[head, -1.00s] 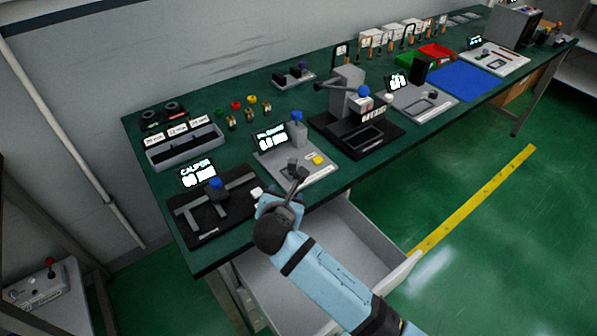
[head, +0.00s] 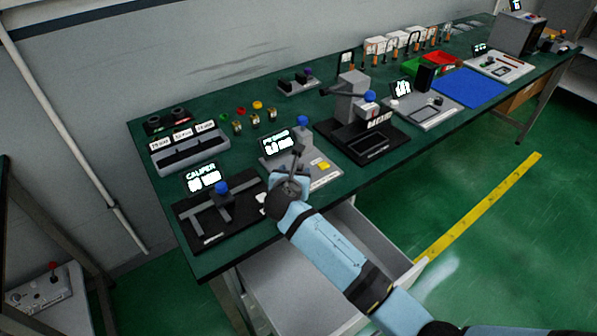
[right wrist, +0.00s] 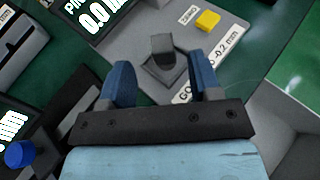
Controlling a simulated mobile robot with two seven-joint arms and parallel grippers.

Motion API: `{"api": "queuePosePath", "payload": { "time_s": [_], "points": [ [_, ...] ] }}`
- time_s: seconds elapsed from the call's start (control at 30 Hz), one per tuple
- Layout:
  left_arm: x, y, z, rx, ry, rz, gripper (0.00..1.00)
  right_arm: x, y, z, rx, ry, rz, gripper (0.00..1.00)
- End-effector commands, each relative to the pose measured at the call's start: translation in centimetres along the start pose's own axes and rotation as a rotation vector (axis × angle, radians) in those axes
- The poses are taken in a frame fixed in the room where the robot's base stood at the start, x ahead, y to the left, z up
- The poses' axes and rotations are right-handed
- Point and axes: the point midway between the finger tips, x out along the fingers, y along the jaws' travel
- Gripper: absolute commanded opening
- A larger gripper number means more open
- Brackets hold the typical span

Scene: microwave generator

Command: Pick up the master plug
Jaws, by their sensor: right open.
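A short grey post on a dark square base (right wrist: 163,50) stands on the light grey gauge plate (right wrist: 118,42) in the right wrist view; it looks like the master plug. My right gripper (right wrist: 160,72) is open, its two blue fingers on either side of the post's near side, and nothing is clamped. In the head view the right gripper (head: 289,183) is at the front of the same gauge station (head: 325,180), and it largely hides the post. My left gripper is not in view.
The station has a display (head: 278,142), a blue-knobbed post (head: 302,124) and a yellow button (right wrist: 207,20). A caliper station (head: 215,212) is to the left, a black press (head: 365,140) to the right. An open drawer (head: 290,285) lies below the bench edge.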

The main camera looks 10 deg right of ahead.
Motion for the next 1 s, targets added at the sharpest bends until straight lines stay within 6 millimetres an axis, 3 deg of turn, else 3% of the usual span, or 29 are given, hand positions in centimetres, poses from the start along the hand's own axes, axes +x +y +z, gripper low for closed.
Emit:
{"api": "queuePosePath", "payload": {
  "time_s": [0.2,0.5,0.77,1.0],
  "points": [
    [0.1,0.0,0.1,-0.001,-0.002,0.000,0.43,3.1,-0.2,0.0,0.000,0.000,0.000,0.57],
    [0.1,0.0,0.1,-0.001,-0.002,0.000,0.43,3.5,-0.3,0.0,0.000,0.000,0.000,0.57],
    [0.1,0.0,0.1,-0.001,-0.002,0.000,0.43,3.5,-0.3,0.0,0.000,0.000,0.000,0.00],
    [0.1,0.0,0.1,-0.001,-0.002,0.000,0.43,3.5,-0.2,0.1,0.000,-0.001,0.001,0.00]
  ]
}}
